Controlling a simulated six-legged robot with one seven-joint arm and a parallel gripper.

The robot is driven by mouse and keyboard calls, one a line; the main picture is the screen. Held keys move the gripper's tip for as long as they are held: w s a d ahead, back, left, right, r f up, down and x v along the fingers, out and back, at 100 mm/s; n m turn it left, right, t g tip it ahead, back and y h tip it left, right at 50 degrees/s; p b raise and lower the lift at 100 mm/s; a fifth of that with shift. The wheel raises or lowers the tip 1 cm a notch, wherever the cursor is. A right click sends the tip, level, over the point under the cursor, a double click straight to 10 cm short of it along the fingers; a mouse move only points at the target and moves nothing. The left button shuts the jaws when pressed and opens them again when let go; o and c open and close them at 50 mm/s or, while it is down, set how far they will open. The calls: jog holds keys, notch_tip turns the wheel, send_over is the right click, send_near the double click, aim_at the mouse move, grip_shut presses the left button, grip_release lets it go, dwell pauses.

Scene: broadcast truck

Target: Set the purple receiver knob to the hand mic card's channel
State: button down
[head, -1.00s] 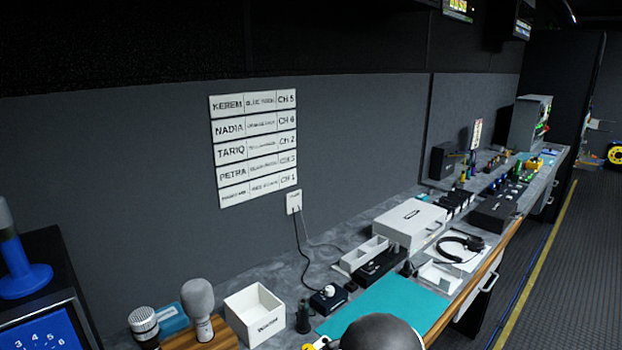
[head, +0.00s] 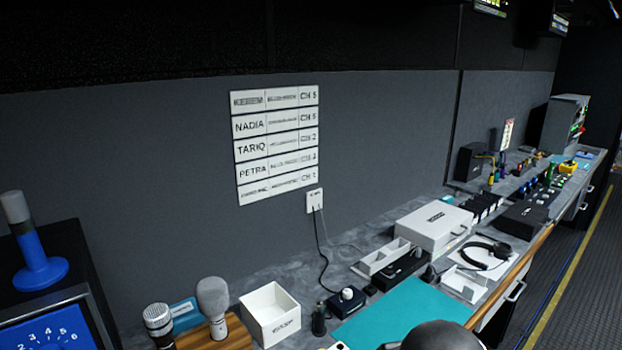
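The name cards (head: 277,145) hang on the grey wall in several rows. The bottom card (head: 278,189) seems to be the hand mic one; its row ends in "CH" and a blurred digit, perhaps 1. A blue numbered dial face (head: 45,335) shows at the lower left, cut off by the frame edge, with 3, 4, 5 and 6 visible. I cannot make out a purple receiver knob in this view. A dark rounded part at the bottom edge seems to be my own arm. My gripper is not visible.
A blue stand (head: 38,270) is on the black box at left. Two microphones (head: 213,300) stand beside an open white box (head: 270,314). A small black box with a white knob (head: 347,296), teal mat (head: 400,312), white case (head: 433,226) and headset (head: 487,252) line the bench. The floor at right is clear.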

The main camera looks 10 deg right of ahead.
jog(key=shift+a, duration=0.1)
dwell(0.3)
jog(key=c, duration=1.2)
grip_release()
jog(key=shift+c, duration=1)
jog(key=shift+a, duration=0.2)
